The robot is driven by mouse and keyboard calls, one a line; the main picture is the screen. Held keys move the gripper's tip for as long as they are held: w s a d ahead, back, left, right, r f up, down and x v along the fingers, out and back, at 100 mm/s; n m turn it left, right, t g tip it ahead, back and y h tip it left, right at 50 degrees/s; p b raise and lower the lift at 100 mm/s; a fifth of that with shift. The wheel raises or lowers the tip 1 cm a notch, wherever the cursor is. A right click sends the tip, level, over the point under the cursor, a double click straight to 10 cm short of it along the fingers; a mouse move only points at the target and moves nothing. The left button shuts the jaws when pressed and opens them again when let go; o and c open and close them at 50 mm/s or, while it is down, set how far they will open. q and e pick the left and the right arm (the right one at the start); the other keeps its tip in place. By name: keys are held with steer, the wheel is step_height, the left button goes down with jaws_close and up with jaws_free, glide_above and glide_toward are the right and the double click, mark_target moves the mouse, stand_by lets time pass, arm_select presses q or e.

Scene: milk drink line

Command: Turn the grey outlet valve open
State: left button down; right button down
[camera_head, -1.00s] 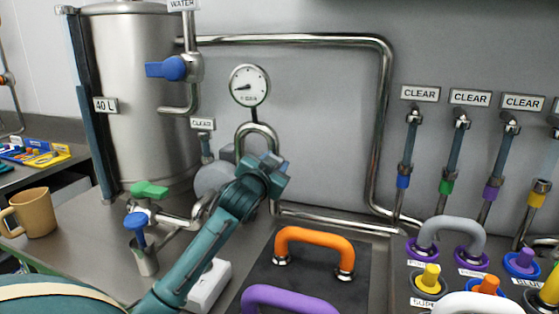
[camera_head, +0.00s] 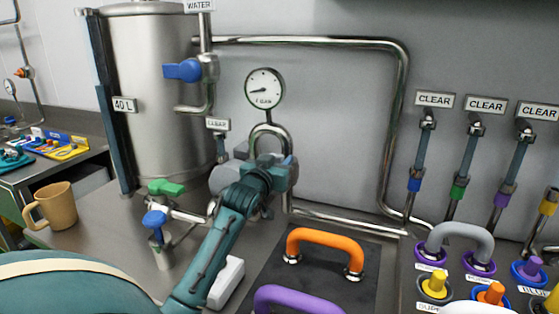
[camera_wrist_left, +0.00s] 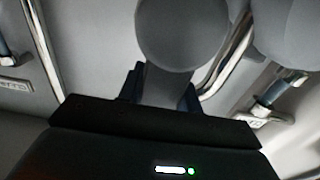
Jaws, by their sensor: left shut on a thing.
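In the left wrist view a grey handle (camera_wrist_left: 182,35) with a rounded end and a narrower neck stands between my fingers. I take it to be the outlet valve's handle. My left gripper (camera_wrist_left: 163,88) is shut on its neck. In the head view my left gripper (camera_head: 280,172) is at the pipework below the round gauge. My own wrist hides the fingertips and the grip there, so the valve's turn angle cannot be read. My right gripper is not in view.
A steel tank (camera_head: 152,100) stands behind at left, with a green-handled valve (camera_head: 167,188) and a blue-handled valve (camera_head: 155,222) low at its front. A steel pipe (camera_head: 397,130) runs along the wall. An orange handle (camera_head: 325,241) stands to the right of my arm. A mug (camera_head: 57,205) is at left.

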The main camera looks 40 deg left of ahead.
arm_select(q)
steer(key=c, duration=1)
jaws_free()
steer(key=shift+a, duration=0.1)
steer(key=shift+o, duration=0.2)
steer(key=b+v, duration=0.1)
steer(key=v, duration=1.2)
steer(key=shift+s, duration=0.1)
